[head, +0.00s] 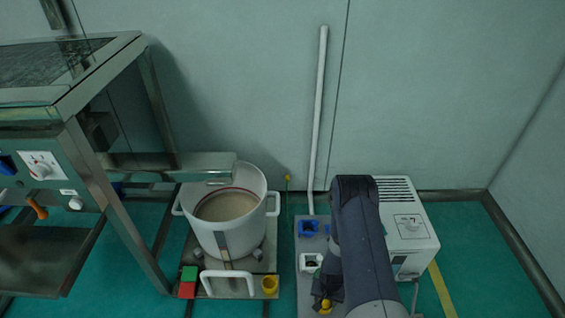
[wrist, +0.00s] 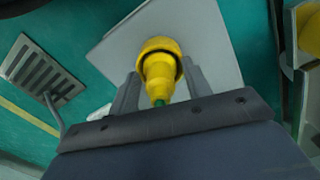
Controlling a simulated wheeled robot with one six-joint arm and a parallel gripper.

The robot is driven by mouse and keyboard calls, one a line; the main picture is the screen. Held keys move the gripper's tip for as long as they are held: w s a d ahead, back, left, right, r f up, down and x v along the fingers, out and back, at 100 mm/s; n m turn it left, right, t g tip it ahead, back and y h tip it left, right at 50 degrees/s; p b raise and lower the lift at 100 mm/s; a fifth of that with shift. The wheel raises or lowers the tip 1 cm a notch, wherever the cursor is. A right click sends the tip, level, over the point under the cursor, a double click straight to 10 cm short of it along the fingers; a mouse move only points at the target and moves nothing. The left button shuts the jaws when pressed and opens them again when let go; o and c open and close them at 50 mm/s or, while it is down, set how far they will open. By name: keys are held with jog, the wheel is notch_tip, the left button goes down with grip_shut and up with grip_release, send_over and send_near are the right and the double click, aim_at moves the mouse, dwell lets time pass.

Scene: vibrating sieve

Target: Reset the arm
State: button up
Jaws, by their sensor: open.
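My arm (head: 362,245) reaches down at the right of the head view. My gripper (wrist: 160,80) shows in the wrist view with its two fingers apart. A yellow round part with a green tip (wrist: 160,70) sits between and just beyond the fingers, over a grey plate (wrist: 215,35). I cannot tell whether the fingers touch it. In the head view a small yellow part (head: 325,305) shows beside my arm's lower end; the fingers are mostly hidden there.
A white pot (head: 225,238) of beige material stands under the metal spout of the sieve frame (head: 150,85). A white box (head: 408,235) stands right of my arm. Blue (head: 308,228) and white (head: 310,262) holders sit on the grey plate. A pale pole (head: 318,110) leans on the wall.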

jog(key=shift+r+p, duration=0.35)
jog(key=shift+r, duration=1.25)
